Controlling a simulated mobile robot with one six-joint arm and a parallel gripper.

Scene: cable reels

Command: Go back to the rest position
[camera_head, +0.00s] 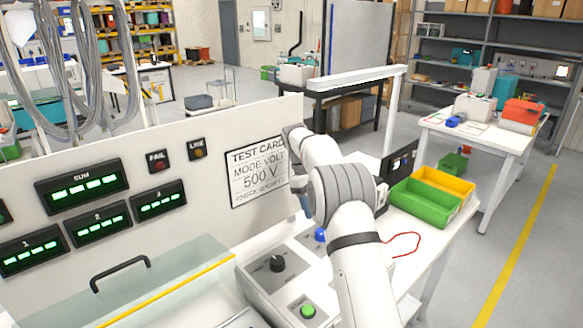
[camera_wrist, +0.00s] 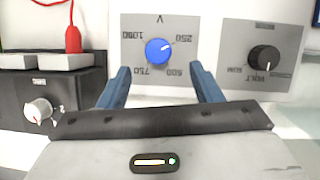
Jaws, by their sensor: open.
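My gripper (camera_wrist: 160,68) is open, its two blue fingers apart and nothing held between them. The blue knob (camera_wrist: 158,51) shows between and beyond the fingers in the wrist view, on a grey dial plate with upside-down numbers. Its pale mark points to the upper right there. I cannot tell how far the fingertips are from it. In the head view my arm reaches over the bench beside the test card (camera_head: 258,172), which reads 500 V. The blue knob also shows there (camera_head: 320,235), below my wrist; the fingers are mostly hidden.
A black knob (camera_head: 277,263) and green button (camera_head: 308,310) sit on the console. Green (camera_head: 425,202) and yellow (camera_head: 443,184) bins and a red cable (camera_head: 404,243) lie right of my arm. The display panel (camera_head: 100,190) stands at left. Floor is open beyond the right edge.

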